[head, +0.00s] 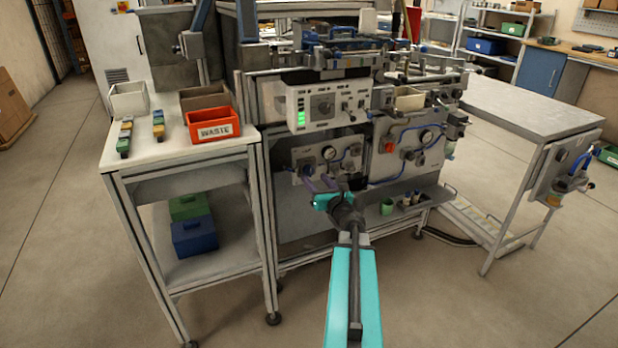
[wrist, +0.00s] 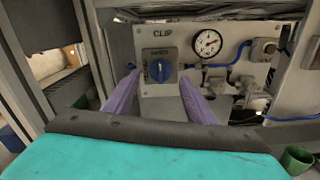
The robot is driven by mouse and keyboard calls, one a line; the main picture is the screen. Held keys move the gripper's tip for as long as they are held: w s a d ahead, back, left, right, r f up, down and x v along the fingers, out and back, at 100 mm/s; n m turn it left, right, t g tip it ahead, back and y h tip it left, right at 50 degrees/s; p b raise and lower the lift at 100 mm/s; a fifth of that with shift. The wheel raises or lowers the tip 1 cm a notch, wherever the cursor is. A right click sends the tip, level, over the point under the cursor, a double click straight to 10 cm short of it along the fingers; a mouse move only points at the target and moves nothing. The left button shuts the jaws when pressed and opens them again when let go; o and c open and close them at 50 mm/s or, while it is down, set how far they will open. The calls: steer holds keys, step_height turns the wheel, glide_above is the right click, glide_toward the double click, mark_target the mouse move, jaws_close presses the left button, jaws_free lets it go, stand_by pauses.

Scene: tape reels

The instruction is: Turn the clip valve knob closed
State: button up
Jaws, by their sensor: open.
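The clip valve knob (wrist: 160,70) is a blue dial on a grey square plate, under the word CLIP on a pale panel (wrist: 185,36). Lettering around the knob is too small to read fully. My gripper (wrist: 160,82) is open, its two purple fingers reaching toward the panel on either side of the knob's plate. They appear short of the knob; I cannot tell the exact gap. In the head view my gripper (head: 306,174) is in front of the clip panel (head: 338,152) and hides most of the knob.
A pressure gauge (wrist: 208,43) and blue tubing sit right of the knob. A grey frame post (wrist: 97,45) stands close on the left. A green cup (head: 387,207) is on the lower shelf. A red waste bin (head: 213,125) stands on the left table.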

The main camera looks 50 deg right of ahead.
mark_target(310, 173)
steer(key=shift+x, duration=2.15)
steer(key=shift+c, duration=0.4)
